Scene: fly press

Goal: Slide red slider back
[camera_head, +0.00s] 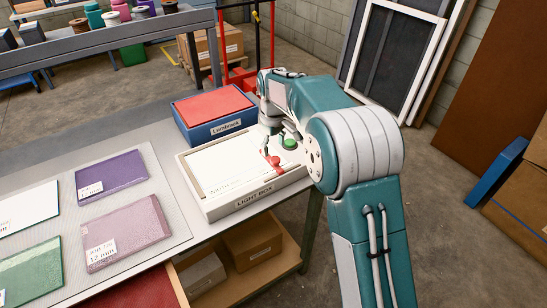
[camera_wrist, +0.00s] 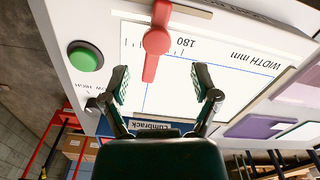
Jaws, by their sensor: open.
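The red slider (camera_head: 272,160) is on the right part of the white-topped light box (camera_head: 207,206). In the wrist view the red slider (camera_wrist: 154,45) is a lever-like piece with a round hub, lying over a ruled scale marked "WIDTH mm", with "180" beside it. In the head view my gripper (camera_head: 273,141) is above the box, close to the slider, partly hidden by my arm.
A green button (camera_head: 290,143) sits on the box near the slider; it also shows in the wrist view (camera_wrist: 85,56). Coloured sample panels (camera_head: 110,175) lie on the table at left.

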